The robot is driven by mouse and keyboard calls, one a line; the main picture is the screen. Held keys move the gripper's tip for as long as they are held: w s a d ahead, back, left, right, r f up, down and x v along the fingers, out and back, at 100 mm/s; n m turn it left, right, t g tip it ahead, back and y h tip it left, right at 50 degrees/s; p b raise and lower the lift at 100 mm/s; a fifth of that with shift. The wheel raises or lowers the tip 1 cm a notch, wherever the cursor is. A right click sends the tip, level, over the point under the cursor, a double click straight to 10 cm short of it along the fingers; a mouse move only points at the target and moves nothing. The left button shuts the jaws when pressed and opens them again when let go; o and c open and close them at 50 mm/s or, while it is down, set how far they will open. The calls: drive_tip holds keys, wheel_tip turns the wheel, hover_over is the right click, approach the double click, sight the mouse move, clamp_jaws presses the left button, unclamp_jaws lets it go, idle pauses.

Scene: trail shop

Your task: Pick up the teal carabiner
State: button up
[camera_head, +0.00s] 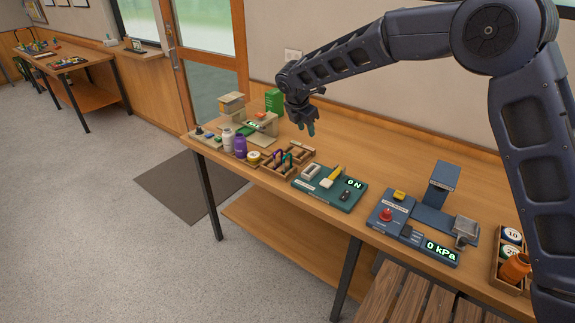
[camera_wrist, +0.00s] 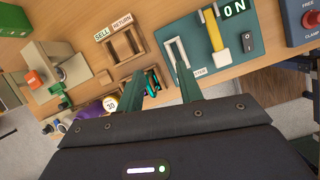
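The teal carabiner (camera_head: 287,160) stands in a wooden rack (camera_head: 300,152) on the long bench, beside a purple carabiner (camera_head: 279,157). In the wrist view a teal loop (camera_wrist: 152,82), partly hidden, shows at the rack's lower part between my fingers. My gripper (camera_head: 307,127) is above the bench, behind and above the rack, and touches nothing visible. In the wrist view my gripper (camera_wrist: 161,88) has its two dark green fingers apart with nothing held between them.
A teal tester (camera_head: 330,187) reading 0 N stands right of the rack. A blue clamp unit (camera_head: 410,230) is further right. Bare bench lies behind the rack.

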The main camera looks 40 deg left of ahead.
sight(289, 155)
drive_tip(key=s+a+f+n, duration=0.2)
drive_tip(key=s+a+f, duration=0.3)
drive_tip(key=s+a, duration=0.1)
drive_tip(key=x, duration=1)
drive_tip(key=shift+w+a+f, duration=0.1)
drive_tip(key=shift+w, duration=0.2)
clamp_jaws()
